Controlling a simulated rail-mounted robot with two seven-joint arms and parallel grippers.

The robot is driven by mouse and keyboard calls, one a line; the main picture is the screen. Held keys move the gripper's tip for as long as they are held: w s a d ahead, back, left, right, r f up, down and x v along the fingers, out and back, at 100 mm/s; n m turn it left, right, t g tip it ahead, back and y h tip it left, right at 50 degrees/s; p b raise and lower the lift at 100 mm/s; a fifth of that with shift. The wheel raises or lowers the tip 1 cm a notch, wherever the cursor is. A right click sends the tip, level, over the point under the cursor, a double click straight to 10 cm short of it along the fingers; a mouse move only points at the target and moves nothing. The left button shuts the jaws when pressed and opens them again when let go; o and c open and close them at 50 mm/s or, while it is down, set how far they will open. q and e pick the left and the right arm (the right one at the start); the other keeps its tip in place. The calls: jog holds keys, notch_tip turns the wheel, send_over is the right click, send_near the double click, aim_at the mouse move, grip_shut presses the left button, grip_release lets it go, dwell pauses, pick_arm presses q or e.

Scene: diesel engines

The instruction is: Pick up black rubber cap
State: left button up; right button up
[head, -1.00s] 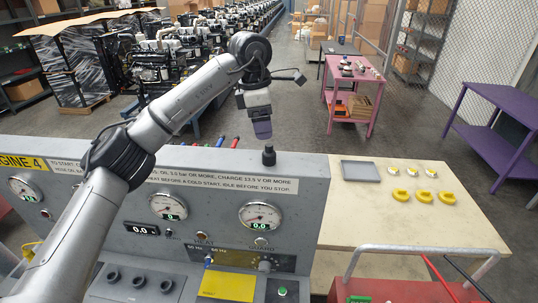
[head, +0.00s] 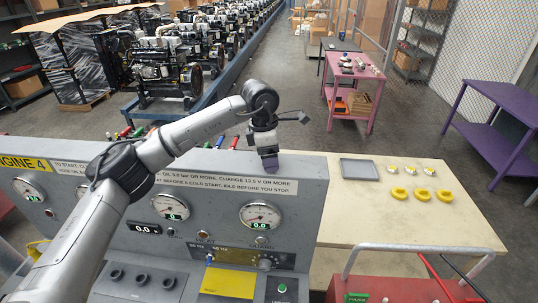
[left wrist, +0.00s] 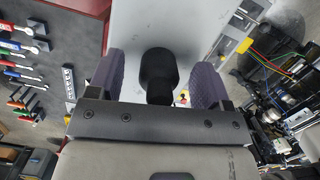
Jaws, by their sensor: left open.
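The black rubber cap (left wrist: 158,70) stands between the two purple-grey fingers of my left gripper in the left wrist view. My left gripper (head: 270,163) is open and points down at the top edge of the grey engine control panel (head: 310,165). In the head view the gripper hides the cap. My right gripper is not in view.
Right of the panel is a cream bench (head: 350,215) with a grey tray (head: 359,169), white-and-yellow parts (head: 411,169) and yellow rings (head: 422,194). Coloured-handled tools (left wrist: 22,75) lie behind the panel. A red cart (head: 400,290) stands in front.

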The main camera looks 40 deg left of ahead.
pick_arm(q)
jog(key=shift+c, duration=0.4)
jog(key=c, duration=0.8)
jog(key=shift+c, duration=0.2)
